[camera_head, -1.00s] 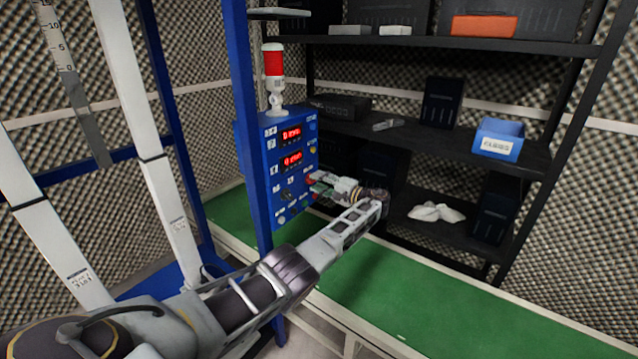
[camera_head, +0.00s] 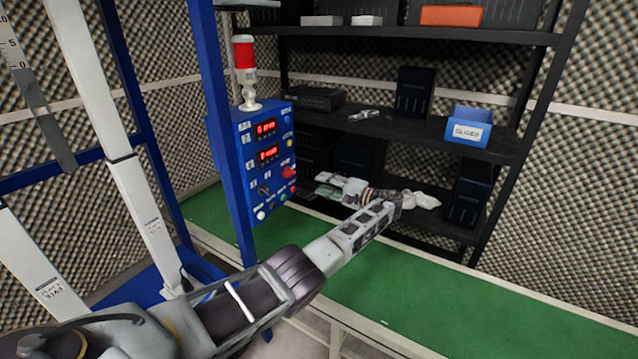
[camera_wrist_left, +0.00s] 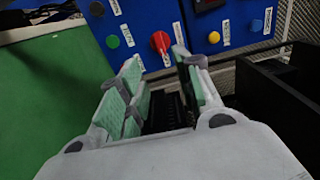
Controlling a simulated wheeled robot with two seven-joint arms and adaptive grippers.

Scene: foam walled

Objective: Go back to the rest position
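My left arm comes in from the lower left of the head view. Its gripper (camera_head: 328,186) is to the right of the blue control box (camera_head: 262,160), apart from it, above the green surface. In the left wrist view the two green-padded fingers (camera_wrist_left: 158,88) are spread, with nothing held between them. The box's red knob (camera_wrist_left: 160,42) shows beyond the gap, and also in the head view (camera_head: 289,172). My right gripper is in neither view.
A black shelf (camera_head: 420,130) with a blue bin (camera_head: 470,127) and several dark boxes stands behind the gripper. The green surface (camera_head: 440,295) is clear at lower right.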

